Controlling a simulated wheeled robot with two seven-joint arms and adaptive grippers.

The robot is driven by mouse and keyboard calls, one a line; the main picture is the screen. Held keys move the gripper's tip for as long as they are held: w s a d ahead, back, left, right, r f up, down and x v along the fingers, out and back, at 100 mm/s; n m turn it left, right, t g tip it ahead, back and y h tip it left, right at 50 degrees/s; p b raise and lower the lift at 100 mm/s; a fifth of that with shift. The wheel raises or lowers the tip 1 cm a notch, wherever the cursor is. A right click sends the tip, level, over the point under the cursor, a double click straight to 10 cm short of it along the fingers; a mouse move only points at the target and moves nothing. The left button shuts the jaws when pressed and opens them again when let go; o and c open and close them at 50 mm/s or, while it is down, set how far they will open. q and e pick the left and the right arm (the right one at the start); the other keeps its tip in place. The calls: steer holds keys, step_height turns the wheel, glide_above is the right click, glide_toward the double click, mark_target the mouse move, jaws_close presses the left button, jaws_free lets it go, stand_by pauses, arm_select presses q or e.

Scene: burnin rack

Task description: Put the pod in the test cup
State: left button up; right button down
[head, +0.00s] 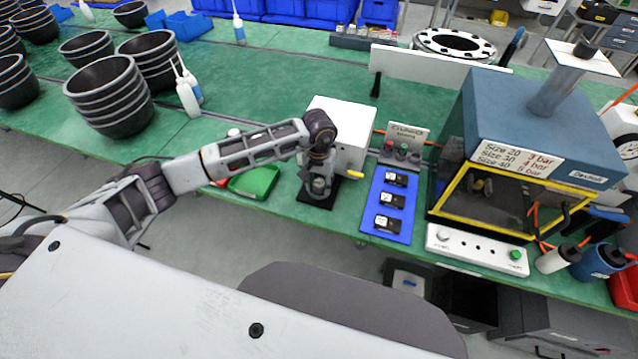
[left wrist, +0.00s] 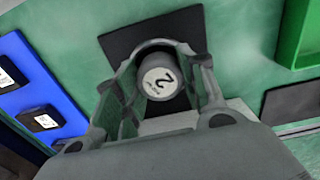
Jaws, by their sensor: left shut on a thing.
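The pod (left wrist: 160,83) is a short grey cylinder with a pale top marked "2". In the left wrist view it sits between the fingers of my left gripper (left wrist: 162,92), which is shut on it. In the head view my left gripper (head: 319,184) points down over a black square mat (head: 314,202) at the table's front edge, in front of a white box. The mat also shows in the left wrist view (left wrist: 120,42), beneath the pod. I cannot make out a test cup separate from the pod and fingers; the gripper hides that spot. My right gripper is not in view.
A blue tray (head: 374,228) with several black labelled blocks lies right of the mat. A green bin (head: 262,184) is to the left. The white box (head: 350,146) stands close behind the gripper. A yellow-framed chamber (head: 508,205) stands at the right.

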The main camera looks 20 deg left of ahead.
mark_target(319, 183)
arm_select(q)
steer(key=shift+s+f, duration=0.3)
steer(key=shift+f, duration=0.2)
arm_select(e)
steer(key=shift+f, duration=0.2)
arm_select(q)
steer(key=o, duration=0.9)
steer(key=shift+f, duration=0.1)
steer(key=shift+o, duration=0.5)
steer(key=shift+w, duration=0.1)
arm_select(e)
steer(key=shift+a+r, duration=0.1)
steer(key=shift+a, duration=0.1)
arm_select(q)
steer(key=shift+w+r, duration=0.1)
steer(key=shift+r, duration=0.25)
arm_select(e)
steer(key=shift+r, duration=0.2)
arm_select(q)
steer(key=shift+r+p, duration=0.5)
steer(key=shift+p, duration=0.2)
step_height(319, 183, up, 12)
steer(key=b, duration=0.2)
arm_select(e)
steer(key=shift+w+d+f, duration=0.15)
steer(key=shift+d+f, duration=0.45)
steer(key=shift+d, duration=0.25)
